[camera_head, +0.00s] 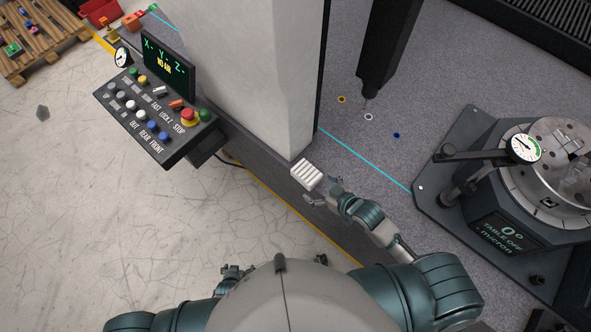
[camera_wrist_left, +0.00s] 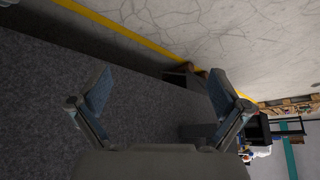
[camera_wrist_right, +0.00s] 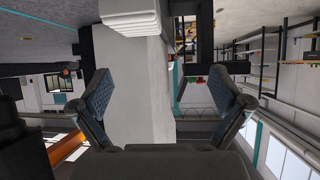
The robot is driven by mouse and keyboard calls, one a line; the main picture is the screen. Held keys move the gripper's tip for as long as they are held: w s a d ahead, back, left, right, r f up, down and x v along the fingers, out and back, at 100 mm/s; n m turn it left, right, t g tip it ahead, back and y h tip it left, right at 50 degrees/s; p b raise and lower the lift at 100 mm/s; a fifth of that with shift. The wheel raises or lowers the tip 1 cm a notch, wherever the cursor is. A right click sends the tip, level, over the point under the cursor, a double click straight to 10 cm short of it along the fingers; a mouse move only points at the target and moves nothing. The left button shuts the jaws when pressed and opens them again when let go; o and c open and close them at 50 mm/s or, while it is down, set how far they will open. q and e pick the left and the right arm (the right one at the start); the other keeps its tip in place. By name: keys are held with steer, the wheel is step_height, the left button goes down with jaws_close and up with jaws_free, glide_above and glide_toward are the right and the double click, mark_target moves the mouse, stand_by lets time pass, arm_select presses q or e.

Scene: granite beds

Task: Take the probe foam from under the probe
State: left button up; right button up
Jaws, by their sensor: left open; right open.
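The probe (camera_head: 370,96) hangs at the end of a dark vertical arm over the grey granite bed, with its thin tip above a white ring mark. No foam shows under it. A white ribbed block (camera_head: 307,174), perhaps the probe foam, is near the bed's front edge by the pale column. It also shows at the top of the right wrist view (camera_wrist_right: 135,18). My right gripper (camera_head: 322,190) is open and empty, just nearer than the block. My left gripper (camera_head: 232,272) is low beside my body, partly hidden. Its wrist view shows open, empty fingers (camera_wrist_left: 160,90).
A control panel (camera_head: 157,115) with buttons stands left of the pale column (camera_head: 260,70). A round rotary table (camera_head: 565,150) with a dial gauge (camera_head: 525,148) stands at the right. Yellow (camera_head: 342,99) and blue (camera_head: 396,135) ring marks lie on otherwise clear granite.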

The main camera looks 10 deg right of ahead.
mark_target(310, 174)
steer(key=d+r+g+h+p, duration=0.1)
steer(key=d+r+g+p, duration=0.15)
steer(key=r+p, duration=0.2)
steer(key=shift+n, duration=0.4)
steer(key=x, duration=0.3)
steer(key=d+x, duration=0.1)
steer(key=x, duration=0.3)
steer(key=d+f+x, duration=0.1)
steer(key=x, duration=0.3)
steer(key=shift+w+a+f, duration=0.1)
steer(key=shift+f, duration=0.1)
steer(key=shift+w+a+f+b, duration=0.25)
steer(key=shift+a+f+b, duration=0.05)
steer(key=shift+a+f, duration=0.05)
steer(key=x, duration=0.4)
steer(key=shift+w+d+f+b, duration=0.2)
steer(key=shift+w+f+b, duration=0.15)
steer(key=shift+f, duration=0.1)
arm_select(q)
steer(key=s+a+f+g, duration=0.2)
steer(key=s, duration=0.8)
steer(key=s+a+f+g+y, duration=0.1)
steer(key=s+a+f+g, duration=0.1)
steer(key=s, duration=0.8)
steer(key=shift+s+a+f+g, duration=0.35)
steer(key=shift+a+f+g, duration=0.05)
steer(key=shift+a+f, duration=0.4)
arm_select(e)
steer(key=shift+d, duration=0.1)
steer(key=c, duration=1)
